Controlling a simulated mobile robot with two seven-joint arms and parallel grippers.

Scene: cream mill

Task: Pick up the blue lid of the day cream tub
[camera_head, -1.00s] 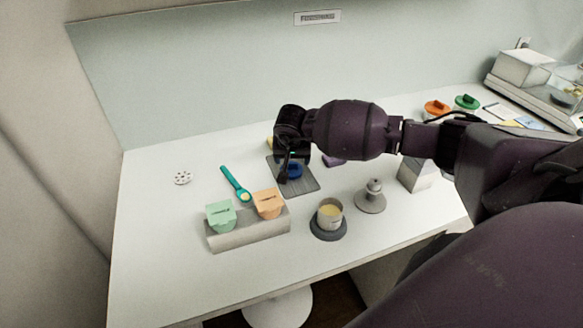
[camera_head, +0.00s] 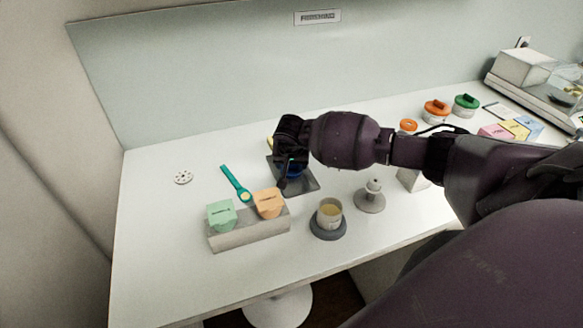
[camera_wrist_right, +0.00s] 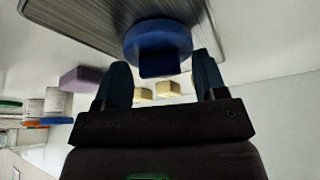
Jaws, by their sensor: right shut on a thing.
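The blue lid (camera_head: 296,168) is at the dark grey mat (camera_head: 309,188) in the middle of the table, partly hidden by my right gripper (camera_head: 289,174). The ribbed mat (camera_wrist_right: 90,18) shows behind the lid. I cannot tell whether they touch. An open tub (camera_head: 330,210) with pale yellow content stands on a dark round base at the front. My left gripper is not in view.
A pale holder (camera_head: 250,233) with a green pot (camera_head: 221,214) and an orange pot (camera_head: 268,203) stands front left. A teal spoon (camera_head: 233,181) lies behind it. A grey knobbed weight (camera_head: 370,197) stands right of the tub. Orange-lidded (camera_head: 436,110) and green-lidded (camera_head: 466,104) jars stand back right.

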